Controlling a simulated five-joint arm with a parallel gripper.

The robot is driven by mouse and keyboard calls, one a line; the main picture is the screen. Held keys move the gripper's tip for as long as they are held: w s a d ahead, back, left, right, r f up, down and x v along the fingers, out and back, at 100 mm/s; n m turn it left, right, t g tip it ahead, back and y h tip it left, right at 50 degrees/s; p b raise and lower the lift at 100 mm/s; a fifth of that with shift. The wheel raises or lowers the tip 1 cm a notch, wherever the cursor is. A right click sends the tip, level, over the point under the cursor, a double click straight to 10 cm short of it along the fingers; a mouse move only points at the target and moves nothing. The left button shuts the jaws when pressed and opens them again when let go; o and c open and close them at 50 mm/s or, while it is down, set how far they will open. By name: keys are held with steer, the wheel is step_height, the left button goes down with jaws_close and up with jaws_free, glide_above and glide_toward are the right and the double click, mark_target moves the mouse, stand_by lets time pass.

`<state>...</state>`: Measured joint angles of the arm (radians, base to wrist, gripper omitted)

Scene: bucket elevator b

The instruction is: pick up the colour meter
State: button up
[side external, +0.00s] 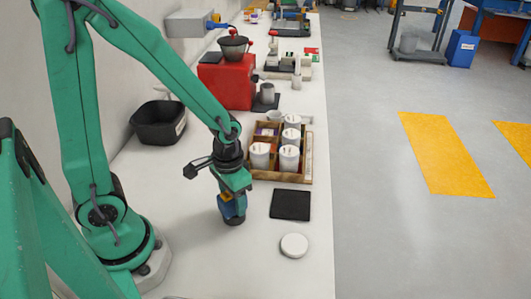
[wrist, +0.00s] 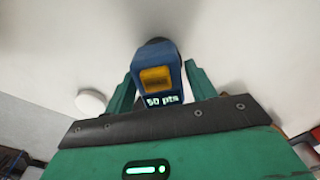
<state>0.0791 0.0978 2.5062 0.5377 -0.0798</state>
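The colour meter (wrist: 158,78) is a blue device with a yellow patch and a small display reading "50 pts". In the wrist view it sits between the two green fingers of my gripper (wrist: 160,70), whose tips press close against its sides. In the side view my gripper (side external: 233,188) points down, with the blue colour meter (side external: 232,206) under it. Its dark lower end is at or just above the white bench; I cannot tell whether it touches. The fingers hide part of its sides.
A white round disc (side external: 294,245) and a black square mat (side external: 290,204) lie to the right on the bench (side external: 262,275). Behind stands a wooden tray (side external: 308,158) with white cups. A black bin (side external: 157,122) is at back left, and a red machine (side external: 228,82) stands farther back.

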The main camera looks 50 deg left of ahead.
steer(key=c, duration=1.1)
steer(key=shift+o, duration=0.2)
steer(key=shift+r, duration=0.25)
steer(key=shift+w+r, duration=0.1)
steer(key=shift+r, duration=1.45)
steer(key=s+d+r, duration=0.7)
steer(key=d, duration=0.2)
steer(key=shift+d+r, duration=0.25)
